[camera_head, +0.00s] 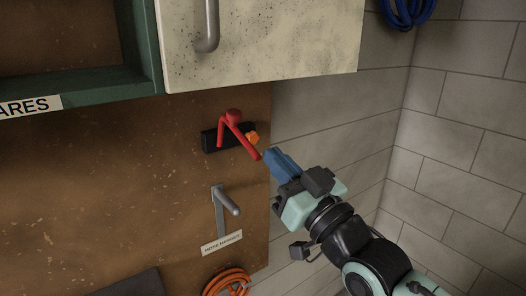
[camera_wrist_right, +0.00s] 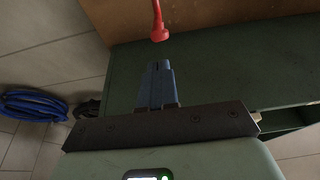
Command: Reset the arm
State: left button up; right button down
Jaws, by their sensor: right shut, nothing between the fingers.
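A red arm (camera_head: 243,140) is mounted on a black base (camera_head: 209,140) on the brown board. From its round red hub it slants down and right, and a second red piece hangs down on the left. My right gripper (camera_head: 268,153) has blue fingers, shut and empty, close to the red arm's lower end. In the right wrist view, the shut fingers (camera_wrist_right: 161,65) point at the red rounded tip (camera_wrist_right: 159,34), with a small gap in the picture. I cannot tell whether they touch. My left gripper is out of view.
A speckled cabinet door (camera_head: 265,45) with a grey handle overhangs above. Below are a grey hose hanger (camera_head: 220,210) and an orange coiled hose (camera_head: 228,280). A blue coil (camera_head: 407,10) hangs upper right. Block walls (camera_head: 455,130) stand to the right.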

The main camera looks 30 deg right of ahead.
jog(key=w+a+f+m+g+p, duration=0.1)
jog(key=w+f+g, duration=0.25)
jog(key=f, duration=0.65)
jog(key=w+a+f+g+p, duration=0.15)
jog(key=w+f, duration=0.35)
jog(key=f, duration=0.5)
notch_tip(320, 180, down, 26)
jog(key=a+m+g+p, duration=0.1)
jog(key=a+g+p, duration=0.1)
jog(key=g, duration=0.5)
jog(key=s+a+f+m+g+p, duration=0.1)
jog(key=s+f+g, duration=0.1)
jog(key=s+f, duration=0.5)
jog(key=s+a+f+m+g+p, duration=0.1)
jog(key=s+a+f+g, duration=0.2)
jog(key=f, duration=0.6)
jog(key=s+a+f+g, duration=0.1)
jog(key=s+f+g, duration=0.1)
jog(key=s, duration=0.5)
jog(key=s+a+f+g+y+p, duration=0.1)
jog(key=s+f+g, duration=0.1)
jog(key=s+f, duration=0.2)
jog(key=s+a+f+m+g+p, duration=0.1)
jog(key=s+f, duration=0.2)
jog(key=s, duration=0.7)
jog(key=shift+a+g+y, duration=0.35)
jog(key=shift+g+y, duration=0.05)
